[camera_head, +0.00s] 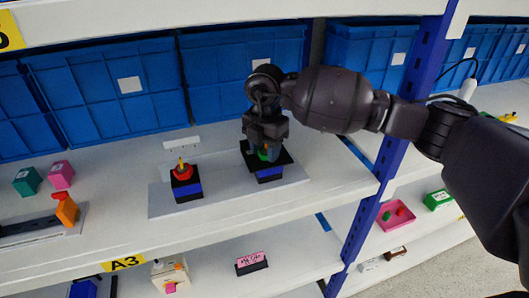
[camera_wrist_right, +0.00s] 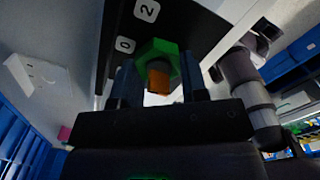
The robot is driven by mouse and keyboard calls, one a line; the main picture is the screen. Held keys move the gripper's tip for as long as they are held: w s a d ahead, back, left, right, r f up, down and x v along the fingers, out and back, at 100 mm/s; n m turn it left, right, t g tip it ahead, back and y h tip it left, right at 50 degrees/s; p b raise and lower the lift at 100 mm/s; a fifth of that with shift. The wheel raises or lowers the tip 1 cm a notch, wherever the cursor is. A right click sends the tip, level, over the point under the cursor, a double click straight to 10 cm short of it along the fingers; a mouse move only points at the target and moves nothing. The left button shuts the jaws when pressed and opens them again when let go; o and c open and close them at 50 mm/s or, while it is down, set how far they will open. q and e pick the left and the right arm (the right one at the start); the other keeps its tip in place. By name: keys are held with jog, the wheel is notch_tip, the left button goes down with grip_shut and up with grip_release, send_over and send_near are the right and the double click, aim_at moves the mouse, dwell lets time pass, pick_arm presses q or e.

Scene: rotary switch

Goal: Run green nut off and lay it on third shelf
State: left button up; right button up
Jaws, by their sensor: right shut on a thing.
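The green nut (camera_head: 264,156) sits at the right black-and-blue block (camera_head: 269,174) on the white shelf. In the right wrist view the green nut (camera_wrist_right: 158,52) is between my fingers, around an orange bolt tip (camera_wrist_right: 159,80), against a black face marked 0 and 2. My right gripper (camera_head: 264,145) comes down from above and is shut on the green nut. The gripper partly hides the nut in the head view. My left gripper is not in view.
A similar block with a red nut (camera_head: 182,175) stands to the left on the same white plate (camera_head: 220,190). Blue bins (camera_head: 110,85) line the back. A blue upright (camera_head: 400,130) stands to the right. A lower shelf (camera_head: 205,262) holds small objects.

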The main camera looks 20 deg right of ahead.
jog(key=n+b, duration=0.1)
jog(key=n, duration=0.3)
jog(key=shift+d, duration=0.15)
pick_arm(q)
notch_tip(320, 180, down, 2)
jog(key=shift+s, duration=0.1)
pick_arm(e)
jog(key=shift+n, duration=0.5)
pick_arm(q)
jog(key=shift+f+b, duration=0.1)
jog(key=shift+b, duration=0.2)
